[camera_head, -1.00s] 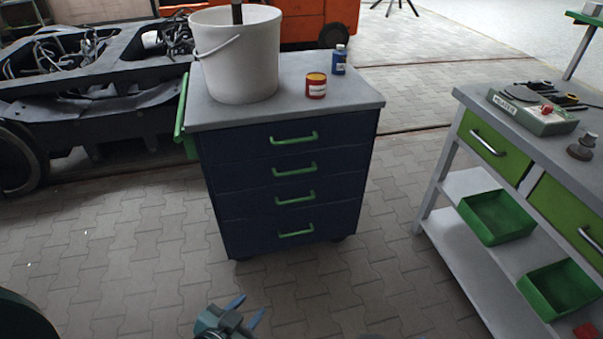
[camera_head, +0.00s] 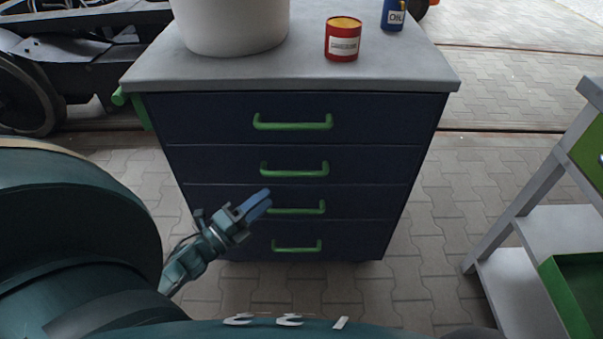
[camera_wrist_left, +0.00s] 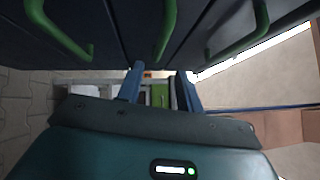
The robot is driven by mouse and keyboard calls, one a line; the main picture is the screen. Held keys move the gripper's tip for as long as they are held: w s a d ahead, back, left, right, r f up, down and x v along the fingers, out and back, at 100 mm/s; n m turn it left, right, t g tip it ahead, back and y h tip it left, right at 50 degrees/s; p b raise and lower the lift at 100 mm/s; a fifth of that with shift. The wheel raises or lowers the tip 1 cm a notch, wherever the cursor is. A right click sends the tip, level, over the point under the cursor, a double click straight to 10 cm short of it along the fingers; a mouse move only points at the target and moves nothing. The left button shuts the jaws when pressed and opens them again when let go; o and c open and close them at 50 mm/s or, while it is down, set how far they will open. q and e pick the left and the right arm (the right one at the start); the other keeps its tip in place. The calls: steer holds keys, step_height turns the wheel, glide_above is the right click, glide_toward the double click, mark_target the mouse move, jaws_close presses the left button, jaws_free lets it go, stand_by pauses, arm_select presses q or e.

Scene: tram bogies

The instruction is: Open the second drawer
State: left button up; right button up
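A dark blue drawer cabinet (camera_head: 180,140) with green bar handles stands ahead, its drawers all closed. The second drawer from the top (camera_head: 222,165) has its handle (camera_head: 294,174) near the middle of the front. My left gripper (camera_head: 262,202) is in front of the cabinet, its blue fingertips overlapping the left end of the third handle (camera_head: 308,208) in the picture. In the left wrist view the two fingers (camera_wrist_left: 159,82) are spread with nothing between them. Three green handles, including one in the middle (camera_wrist_left: 165,30), show beyond them; which drawers they belong to I cannot tell. My right gripper is out of view.
On the cabinet top stand a white bucket (camera_head: 230,25), a red can (camera_head: 342,42) and a blue oil bottle (camera_head: 393,14). A workbench (camera_head: 535,185) with a green bin (camera_head: 570,290) is at the right. Paved floor lies between bench and cabinet.

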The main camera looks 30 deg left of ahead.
mark_target(296, 172)
arm_select(q)
steer(key=x, duration=1.1)
steer(key=shift+w+b, duration=0.1)
steer(key=shift+b, duration=0.2)
steer(key=shift+c, duration=0.3)
jaws_close()
